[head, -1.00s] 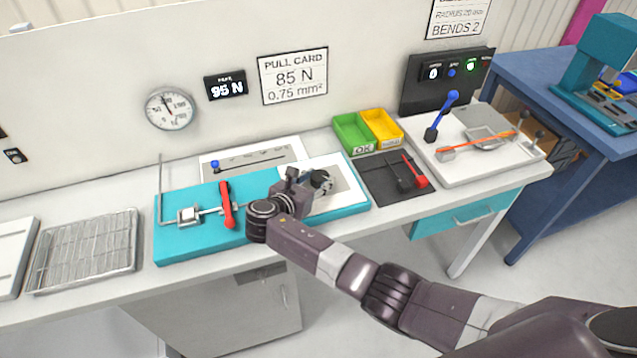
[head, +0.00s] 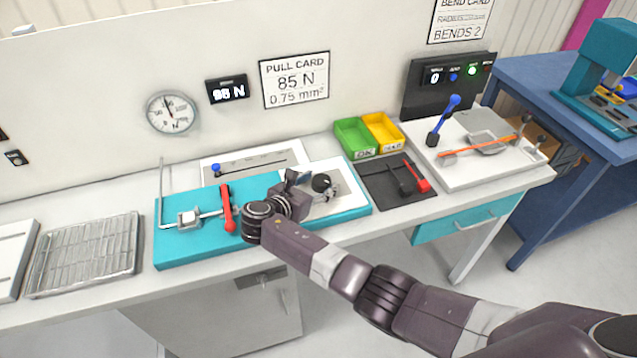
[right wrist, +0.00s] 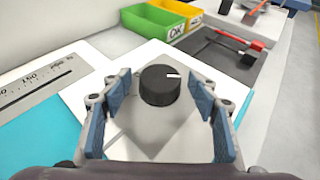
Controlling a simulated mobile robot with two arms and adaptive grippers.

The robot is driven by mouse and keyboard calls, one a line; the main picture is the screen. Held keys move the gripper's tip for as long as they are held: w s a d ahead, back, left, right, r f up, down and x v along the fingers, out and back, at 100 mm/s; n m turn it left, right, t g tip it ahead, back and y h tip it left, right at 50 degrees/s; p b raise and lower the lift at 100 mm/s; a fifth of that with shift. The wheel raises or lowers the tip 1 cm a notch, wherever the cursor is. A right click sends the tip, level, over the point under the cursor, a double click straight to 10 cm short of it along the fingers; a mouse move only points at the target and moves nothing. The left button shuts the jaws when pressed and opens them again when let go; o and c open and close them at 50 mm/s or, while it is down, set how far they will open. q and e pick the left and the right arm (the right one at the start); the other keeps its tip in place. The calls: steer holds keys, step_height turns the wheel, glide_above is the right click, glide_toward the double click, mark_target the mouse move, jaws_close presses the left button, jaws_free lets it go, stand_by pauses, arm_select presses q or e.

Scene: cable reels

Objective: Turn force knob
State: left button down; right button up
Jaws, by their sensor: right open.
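The force knob (right wrist: 160,85) is a black round knob with a white pointer mark on a white plate; in the right wrist view its mark points right. In the head view the knob (head: 322,183) is on the right part of the teal base (head: 200,246). My right gripper (right wrist: 158,105) is open, with one blue-padded finger on each side of the knob; contact is not visible. In the head view the right gripper (head: 308,188) reaches the knob from the left. The display (head: 227,90) above reads about 95 N, blurred. My left gripper is not in view.
A red lever (head: 227,209) stands on the teal base left of my right arm. Green (head: 355,138) and yellow (head: 384,132) bins stand behind a dark mat (head: 390,196).

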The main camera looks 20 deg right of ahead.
steer(key=v, duration=1.2)
stand_by(0.3)
